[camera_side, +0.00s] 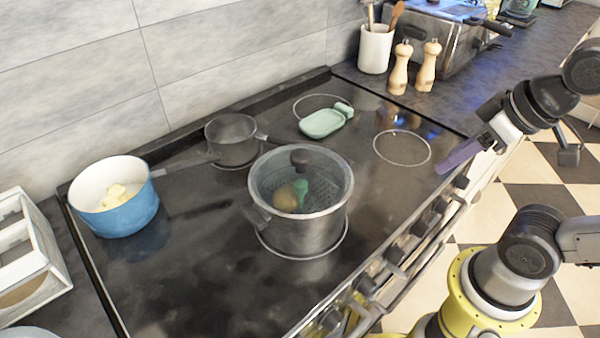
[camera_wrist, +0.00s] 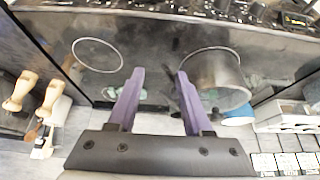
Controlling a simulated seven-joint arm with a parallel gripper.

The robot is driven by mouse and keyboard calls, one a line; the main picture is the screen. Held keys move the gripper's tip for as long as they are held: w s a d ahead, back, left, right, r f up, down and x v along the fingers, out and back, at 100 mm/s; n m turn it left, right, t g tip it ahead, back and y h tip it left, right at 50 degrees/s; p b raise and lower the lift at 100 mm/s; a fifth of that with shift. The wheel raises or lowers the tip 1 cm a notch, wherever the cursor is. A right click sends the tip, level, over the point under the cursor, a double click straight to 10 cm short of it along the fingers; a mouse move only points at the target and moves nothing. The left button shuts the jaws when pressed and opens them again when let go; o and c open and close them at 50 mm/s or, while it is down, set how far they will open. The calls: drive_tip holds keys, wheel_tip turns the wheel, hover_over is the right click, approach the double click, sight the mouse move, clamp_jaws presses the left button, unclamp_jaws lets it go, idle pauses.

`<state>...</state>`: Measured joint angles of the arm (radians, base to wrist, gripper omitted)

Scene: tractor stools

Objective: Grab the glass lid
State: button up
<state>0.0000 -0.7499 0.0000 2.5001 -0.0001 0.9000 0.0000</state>
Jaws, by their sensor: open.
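The glass lid (camera_side: 327,177) is clear, with a metal rim and a dark round knob (camera_side: 300,157). It sits on a steel pot (camera_side: 305,235) near the middle of the stove in the side view; a brown and a green thing show through it. The steel pot also shows right of my fingers in the wrist view (camera_wrist: 218,92), where I cannot make out the lid clearly. My gripper (camera_side: 440,171) is at the right, above the stove's front edge and well apart from the lid. Its two purple fingers are open and empty in the wrist view (camera_wrist: 160,72).
A blue pot (camera_side: 125,215) with yellowish pieces stands at the left. A small saucepan (camera_side: 232,150) and a green dish (camera_side: 325,122) are behind the lidded pot. Wooden mills (camera_side: 427,65) and a utensil crock (camera_side: 375,50) stand at the back. The right burner (camera_side: 402,148) is clear.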

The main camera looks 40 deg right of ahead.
drive_tip(key=shift+o, duration=0.3)
drive_tip(key=o, duration=0.4)
